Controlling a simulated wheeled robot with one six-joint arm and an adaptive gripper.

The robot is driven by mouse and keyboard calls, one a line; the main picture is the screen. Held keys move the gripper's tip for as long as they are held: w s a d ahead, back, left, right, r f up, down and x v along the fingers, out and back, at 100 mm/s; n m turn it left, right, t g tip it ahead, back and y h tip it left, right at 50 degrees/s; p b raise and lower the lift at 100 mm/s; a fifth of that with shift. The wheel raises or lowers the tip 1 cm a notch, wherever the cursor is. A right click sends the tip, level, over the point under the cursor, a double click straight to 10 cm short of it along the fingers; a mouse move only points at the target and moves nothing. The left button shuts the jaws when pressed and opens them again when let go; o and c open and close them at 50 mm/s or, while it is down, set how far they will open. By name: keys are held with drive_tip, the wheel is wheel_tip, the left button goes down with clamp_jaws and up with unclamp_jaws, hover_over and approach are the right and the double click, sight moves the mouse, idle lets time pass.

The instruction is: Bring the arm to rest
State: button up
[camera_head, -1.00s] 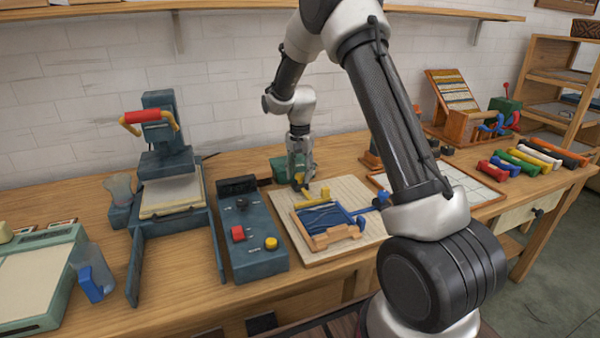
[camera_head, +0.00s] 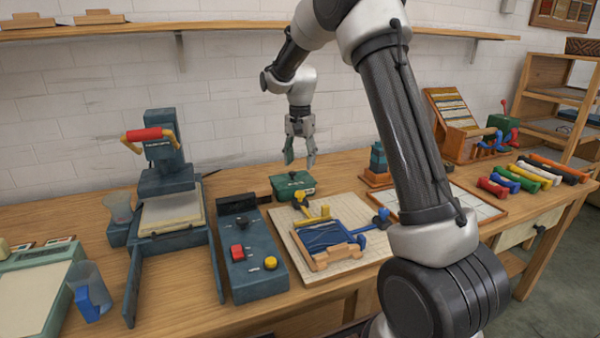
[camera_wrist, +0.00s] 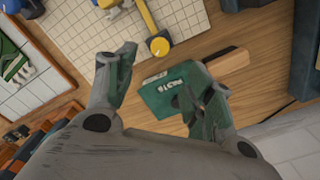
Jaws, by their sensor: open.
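My gripper (camera_head: 300,160) hangs in the air above the back of the workbench, its fingers pointing down, apart and empty. It also shows in the wrist view (camera_wrist: 165,90), with bare space between the two fingertips. Below it a green box (camera_head: 292,186) with white lettering stands on the bench; in the wrist view the box (camera_wrist: 170,92) lies beyond the fingers and is partly hidden by one of them. My gripper touches nothing.
A gridded board (camera_head: 285,232) holds a blue-filled wooden frame (camera_head: 332,238) and yellow tools. A dark control box (camera_head: 250,255) and a press (camera_head: 165,185) stand left. Colored skeins (camera_head: 508,179) lie right.

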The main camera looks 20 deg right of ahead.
drive_tip(key=shift+r, duration=0.4)
drive_tip(key=s+d+r+n+t, duration=0.1)
drive_tip(key=s+r+n, duration=0.2)
drive_tip(key=s, duration=0.9)
drive_tip(key=s+d+r+n+t, duration=0.1)
drive_tip(key=s+r+n+t, duration=0.1)
drive_tip(key=s, duration=1.1)
drive_tip(key=s+d+r+n+t, duration=0.1)
drive_tip(key=s+r+n, duration=0.2)
drive_tip(key=s, duration=0.9)
wheel_tip(320, 180, up, 3)
drive_tip(key=shift+s+d+r+n, duration=0.1)
drive_tip(key=shift+s+d+n, duration=0.25)
drive_tip(key=shift+n, duration=0.05)
idle(1.4)
